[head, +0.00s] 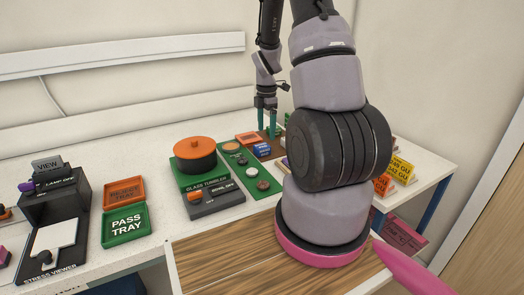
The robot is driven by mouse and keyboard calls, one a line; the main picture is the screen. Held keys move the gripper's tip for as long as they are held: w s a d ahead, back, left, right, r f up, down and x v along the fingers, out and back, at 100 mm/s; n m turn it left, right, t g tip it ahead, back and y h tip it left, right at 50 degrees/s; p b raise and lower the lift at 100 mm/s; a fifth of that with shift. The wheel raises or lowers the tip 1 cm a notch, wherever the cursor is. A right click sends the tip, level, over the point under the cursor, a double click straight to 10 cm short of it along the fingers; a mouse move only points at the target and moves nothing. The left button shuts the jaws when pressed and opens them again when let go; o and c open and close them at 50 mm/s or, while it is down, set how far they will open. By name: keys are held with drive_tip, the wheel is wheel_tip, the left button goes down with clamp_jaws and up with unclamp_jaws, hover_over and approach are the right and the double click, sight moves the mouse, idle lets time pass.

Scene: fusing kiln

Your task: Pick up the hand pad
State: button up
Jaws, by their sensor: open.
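My gripper (266,132) has two teal fingers pointing down, set apart with nothing visible between them. It is at the back of the worktop, above or just behind a small blue block (262,150). The block has pale lettering too small to read and may be the hand pad; I cannot confirm it. It sits on a brown surface (276,152) next to an orange item (247,138). My arm hides much of the worktop to the right of it.
A green glass tumbler unit (212,202) with an orange-lidded drum (195,152) stands to the left. Farther left are a green pass tray (126,224), an orange tray (124,194) and a stress viewer (52,246). Yellow and orange cards (399,168) stand at the right.

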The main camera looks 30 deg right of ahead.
sight(266, 144)
drive_tip(key=shift+f, duration=3.5)
clamp_jaws()
drive_tip(key=shift+r, duration=0.1)
wheel_tip(266, 144, up, 10)
drive_tip(key=shift+f, duration=0.1)
